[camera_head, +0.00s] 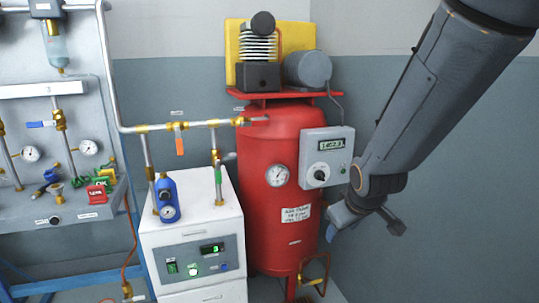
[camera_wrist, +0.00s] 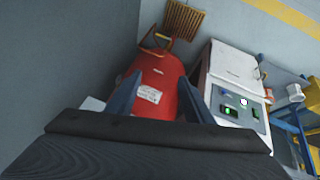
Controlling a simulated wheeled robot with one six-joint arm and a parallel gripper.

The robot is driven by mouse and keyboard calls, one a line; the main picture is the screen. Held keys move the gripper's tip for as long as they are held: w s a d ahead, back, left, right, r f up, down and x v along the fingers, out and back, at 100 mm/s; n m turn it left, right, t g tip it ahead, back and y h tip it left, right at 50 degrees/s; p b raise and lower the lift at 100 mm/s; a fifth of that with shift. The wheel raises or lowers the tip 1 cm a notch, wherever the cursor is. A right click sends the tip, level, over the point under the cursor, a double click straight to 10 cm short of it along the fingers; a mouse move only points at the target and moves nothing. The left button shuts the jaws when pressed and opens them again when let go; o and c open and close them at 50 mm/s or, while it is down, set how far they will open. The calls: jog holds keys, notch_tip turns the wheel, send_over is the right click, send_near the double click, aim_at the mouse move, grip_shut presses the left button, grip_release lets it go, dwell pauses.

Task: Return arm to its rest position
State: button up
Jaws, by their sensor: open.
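My gripper (camera_head: 364,228) hangs at the lower end of my arm, at the right of the head view, in front of the grey wall. Its fingers are spread apart with nothing between them. It is to the right of the red tank (camera_head: 272,205) and below the control box (camera_head: 327,157), apart from both as far as I can tell. In the wrist view my gripper (camera_wrist: 157,92) shows two blue-grey fingers apart, with the red tank (camera_wrist: 160,72) behind them.
A white cabinet (camera_head: 190,232) with a green display stands left of the tank. A pipe panel (camera_head: 85,75) with gauges and valves fills the far left. A compressor motor (camera_head: 308,68) tops the tank. The wall area right of my gripper looks clear.

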jog(key=s+a+r+m+g, duration=0.2)
jog(key=s+g, duration=0.1)
jog(key=s, duration=0.8)
jog(key=s+a+r+m+g, duration=0.1)
jog(key=s+a+m+g, duration=0.15)
jog(key=s, duration=0.85)
jog(key=d+r+p, duration=0.5)
jog(key=r+p, duration=0.1)
jog(key=p, duration=0.6)
jog(key=shift+m+g+p, duration=0.3)
jog(key=shift+m+g, duration=0.15)
jog(key=shift+s+f, duration=0.1)
